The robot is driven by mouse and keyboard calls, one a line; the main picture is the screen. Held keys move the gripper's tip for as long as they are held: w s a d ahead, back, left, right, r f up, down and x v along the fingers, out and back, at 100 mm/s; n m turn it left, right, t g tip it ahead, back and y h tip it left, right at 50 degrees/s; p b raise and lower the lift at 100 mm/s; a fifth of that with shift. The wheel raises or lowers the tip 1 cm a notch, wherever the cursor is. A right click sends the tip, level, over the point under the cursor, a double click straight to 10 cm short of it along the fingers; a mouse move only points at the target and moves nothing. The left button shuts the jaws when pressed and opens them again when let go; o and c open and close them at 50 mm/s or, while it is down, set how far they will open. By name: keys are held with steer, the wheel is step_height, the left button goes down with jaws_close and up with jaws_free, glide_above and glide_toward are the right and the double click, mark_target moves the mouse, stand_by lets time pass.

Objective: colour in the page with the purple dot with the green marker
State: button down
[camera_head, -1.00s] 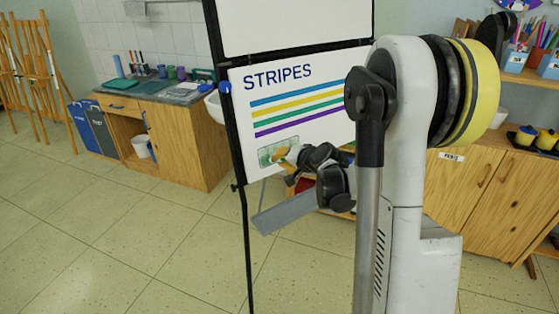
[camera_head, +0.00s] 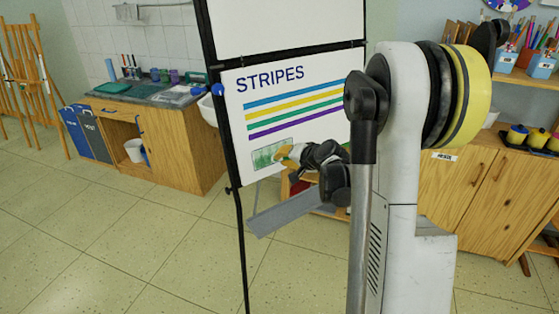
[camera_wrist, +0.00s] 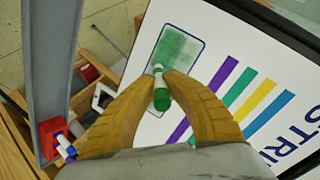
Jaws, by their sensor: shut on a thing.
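My gripper (camera_wrist: 165,78) has its two yellow-brown fingers shut on a green marker (camera_wrist: 159,100) with a white band. The marker's end points at a dark-outlined box on the white STRIPES page (camera_wrist: 215,38). Green shading (camera_wrist: 180,50) fills much of that box. I cannot tell whether the tip touches the paper. In the head view, my gripper (camera_head: 285,152) is at the lower left of the page (camera_head: 330,82), beside the green patch (camera_head: 264,157). The marker is too small to make out there. I see a blue dot (camera_head: 219,90) at the page's upper left, and no purple dot.
The page hangs on a black-framed stand (camera_head: 213,140). A wooden counter with a sink (camera_head: 140,105) stands behind at left. A wooden cabinet (camera_head: 490,190) stands at right. In the wrist view, a red box (camera_wrist: 53,135) lies below left.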

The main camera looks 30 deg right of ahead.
steer(key=shift+d, duration=0.2)
steer(key=shift+d, duration=0.9)
steer(key=shift+d, duration=0.15)
steer(key=shift+w+d, duration=0.1)
steer(key=shift+d, duration=0.65)
steer(key=shift+d, duration=0.1)
steer(key=shift+d, duration=0.85)
steer(key=shift+w+d+b, duration=0.1)
steer(key=shift+d+b, duration=0.2)
steer(key=shift+d, duration=0.6)
